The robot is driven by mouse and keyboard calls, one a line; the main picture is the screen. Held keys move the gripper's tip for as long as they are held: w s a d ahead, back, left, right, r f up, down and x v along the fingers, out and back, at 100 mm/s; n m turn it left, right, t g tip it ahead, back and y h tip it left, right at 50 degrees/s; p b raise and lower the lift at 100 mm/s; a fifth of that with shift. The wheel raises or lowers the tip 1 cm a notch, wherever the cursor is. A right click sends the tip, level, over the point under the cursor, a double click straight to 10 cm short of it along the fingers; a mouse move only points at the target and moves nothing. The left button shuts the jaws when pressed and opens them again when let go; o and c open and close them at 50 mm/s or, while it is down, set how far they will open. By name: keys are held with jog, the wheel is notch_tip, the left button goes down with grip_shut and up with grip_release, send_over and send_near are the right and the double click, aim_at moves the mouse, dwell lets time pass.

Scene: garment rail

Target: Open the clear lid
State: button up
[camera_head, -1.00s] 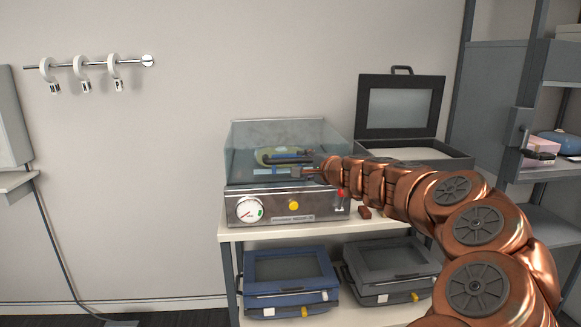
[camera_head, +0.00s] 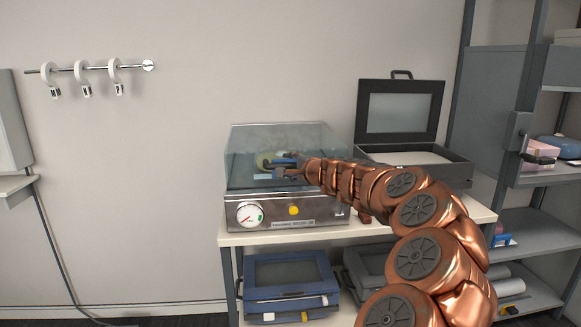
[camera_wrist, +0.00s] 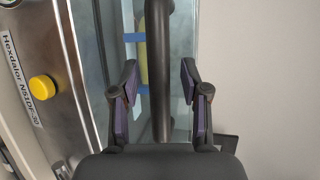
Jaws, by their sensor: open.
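The clear lid (camera_head: 255,140) is a see-through box cover. It sits down over the silver machine (camera_head: 270,214) on the table, and its glassy side also shows in the wrist view (camera_wrist: 118,30). My gripper (camera_head: 284,162) is at the lid's front, towards its right half. In the wrist view my gripper (camera_wrist: 158,82) is open, with one finger on each side of a dark upright bar (camera_wrist: 160,35). Gaps show between the bar and both fingers. A greenish thing with blue parts shows through the lid.
A yellow button (camera_head: 293,210) and a dial (camera_head: 248,213) are on the machine's front. An open black case (camera_head: 402,105) stands to the right. A blue case (camera_head: 290,275) is on the shelf below. Grey shelving (camera_head: 540,235) stands at far right.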

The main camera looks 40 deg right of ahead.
jog(key=shift+c, duration=0.3)
grip_shut()
dwell(0.3)
